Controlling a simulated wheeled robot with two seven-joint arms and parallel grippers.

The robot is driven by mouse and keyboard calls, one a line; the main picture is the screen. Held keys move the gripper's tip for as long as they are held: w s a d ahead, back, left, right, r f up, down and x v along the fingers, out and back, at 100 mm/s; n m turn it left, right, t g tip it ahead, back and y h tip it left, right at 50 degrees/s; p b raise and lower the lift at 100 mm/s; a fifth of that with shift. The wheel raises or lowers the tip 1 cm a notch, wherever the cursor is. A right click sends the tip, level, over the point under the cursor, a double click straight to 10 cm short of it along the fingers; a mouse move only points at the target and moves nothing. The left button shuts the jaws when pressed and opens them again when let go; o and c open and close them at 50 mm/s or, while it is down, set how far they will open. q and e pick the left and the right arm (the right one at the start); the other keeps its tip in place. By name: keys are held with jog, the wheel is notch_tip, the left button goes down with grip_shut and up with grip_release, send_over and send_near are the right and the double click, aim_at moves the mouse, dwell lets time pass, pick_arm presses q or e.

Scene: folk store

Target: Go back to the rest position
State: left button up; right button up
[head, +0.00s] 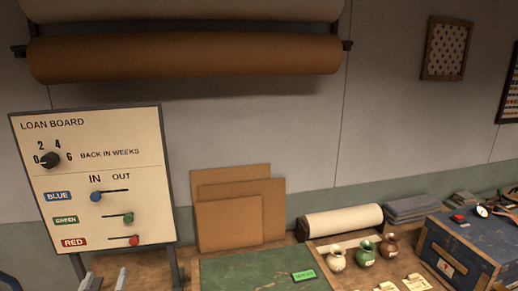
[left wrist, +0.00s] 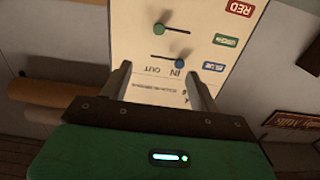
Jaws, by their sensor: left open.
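The white loan board (head: 88,125) stands at the left of the head view. Its black dial (head: 50,160) appears to point at 0. The blue slider knob (head: 96,196) is at the left, IN end; the green knob (head: 128,218) and red knob (head: 134,240) are at the right, OUT end. My left gripper (head: 103,281) shows its fingertips at the bottom edge, in front of the board's lower part. In the left wrist view the left gripper (left wrist: 161,84) is open and empty, with the board (left wrist: 187,18) upside down beyond its fingers. My right gripper is not in view.
A green mat (head: 235,272) lies on the bench, with brown boards (head: 228,222) leaning behind it. Small jars (head: 364,249), a cream roll (head: 343,221) and a blue chest (head: 455,255) stand at the right. Brown rolls (head: 185,58) hang on the wall above.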

pick_arm(q)
jog(key=s+d+f+m+g+h, duration=0.1)
jog(key=s+d+f+g, duration=0.35)
jog(key=f, duration=0.25)
jog(key=s+d+f+m+g+h, duration=0.1)
jog(key=s+d+f+g, duration=0.2)
jog(key=s+f, duration=0.4)
jog(key=s+d+f+m+g+h, duration=0.35)
jog(key=s+d+f+g, duration=0.4)
jog(key=s, duration=0.55)
notch_tip(320, 180, down, 32)
jog(key=d+b, duration=0.1)
jog(key=d, duration=0.1)
jog(key=s+a+f, duration=0.2)
jog(key=s+f, duration=0.8)
jog(key=s+a+f+g+b, duration=0.1)
jog(key=s+a+f, duration=0.1)
jog(key=s+f, duration=0.7)
notch_tip(320, 180, down, 2)
jog(key=shift+s+f, duration=0.1)
jog(key=shift+s, duration=0.25)
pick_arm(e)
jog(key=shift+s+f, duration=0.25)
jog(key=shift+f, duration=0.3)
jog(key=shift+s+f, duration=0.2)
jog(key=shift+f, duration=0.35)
pick_arm(q)
jog(key=shift+m, duration=0.25)
